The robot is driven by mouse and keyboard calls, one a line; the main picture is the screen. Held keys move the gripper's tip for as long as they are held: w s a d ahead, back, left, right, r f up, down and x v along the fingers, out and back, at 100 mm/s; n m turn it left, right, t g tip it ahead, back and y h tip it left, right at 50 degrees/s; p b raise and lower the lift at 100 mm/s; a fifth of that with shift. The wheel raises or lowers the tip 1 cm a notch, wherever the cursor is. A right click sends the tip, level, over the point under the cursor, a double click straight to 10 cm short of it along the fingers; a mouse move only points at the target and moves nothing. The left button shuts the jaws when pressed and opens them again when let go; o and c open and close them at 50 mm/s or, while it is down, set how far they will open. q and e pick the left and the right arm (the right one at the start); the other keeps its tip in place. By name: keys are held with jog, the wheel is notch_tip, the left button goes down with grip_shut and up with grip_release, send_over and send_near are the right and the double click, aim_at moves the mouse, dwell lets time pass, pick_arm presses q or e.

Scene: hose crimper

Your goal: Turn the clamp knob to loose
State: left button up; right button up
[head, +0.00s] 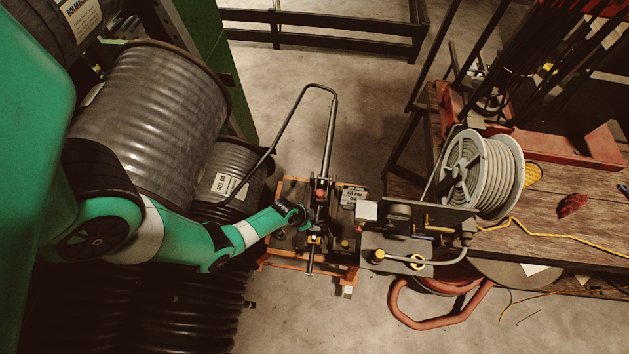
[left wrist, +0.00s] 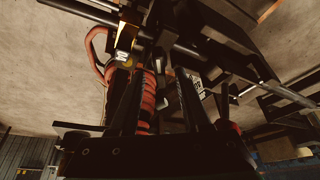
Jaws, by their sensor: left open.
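My left gripper (head: 312,236) is at the orange-framed crimper stand (head: 290,187) in the middle of the head view. Its fingers are small and dark there. In the left wrist view the open left gripper (left wrist: 160,76) shows as two dark fingers, with an orange-red coil (left wrist: 149,92) beyond the gap. A yellow part with a round dark end (left wrist: 125,45) is up and left of the fingertips. A small yellow-topped part (head: 344,243) is right of the gripper in the head view. I cannot tell which part is the clamp knob or its setting. No contact is clear.
A long bent bar (head: 329,130) rises from the stand. A bench (head: 545,245) with a hose reel (head: 483,172) stands at the right, with a red hose (head: 440,322) below it. Large drums (head: 155,110) crowd the left.

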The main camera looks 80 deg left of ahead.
pick_arm(q)
jog(key=shift+w+f, duration=0.2)
jog(key=shift+f, duration=0.3)
pick_arm(e)
jog(key=shift+f, duration=0.3)
pick_arm(q)
grip_shut()
